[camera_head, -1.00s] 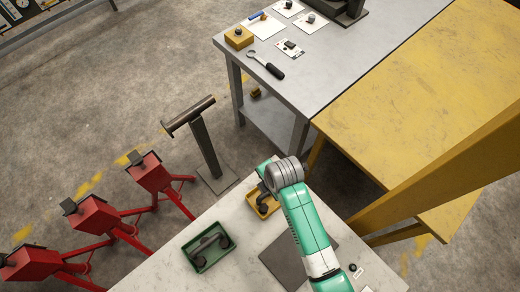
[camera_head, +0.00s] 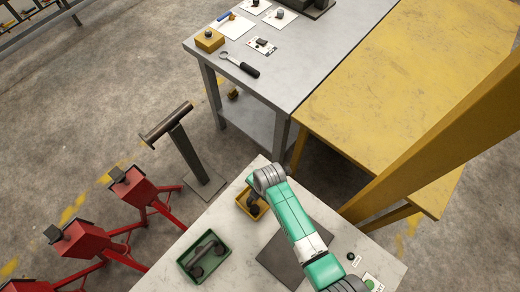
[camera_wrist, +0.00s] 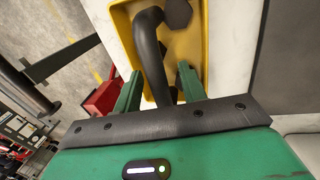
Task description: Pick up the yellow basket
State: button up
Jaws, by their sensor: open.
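The yellow basket (camera_head: 240,203) stands on the light worktable, near its far edge. A dark spool-like part with a curved bar (camera_wrist: 150,50) lies in it. In the wrist view the yellow basket (camera_wrist: 118,18) fills the upper middle, its near end hidden behind my gripper. My gripper (camera_wrist: 158,86) is open at the basket's near end, one green finger on each side of the dark bar in the picture. I cannot tell whether the fingers touch anything. In the head view my wrist hides part of the basket.
A green basket (camera_head: 190,266) with a dark part stands left on the same table (camera_head: 225,225). A dark flat plate (camera_head: 283,262) lies under my arm. A metal stand (camera_head: 188,155), red stands (camera_head: 135,190) and a yellow table (camera_head: 385,110) surround the worktable.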

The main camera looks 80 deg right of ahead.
grip_shut()
jog(key=shift+r, duration=0.1)
dwell(1.2)
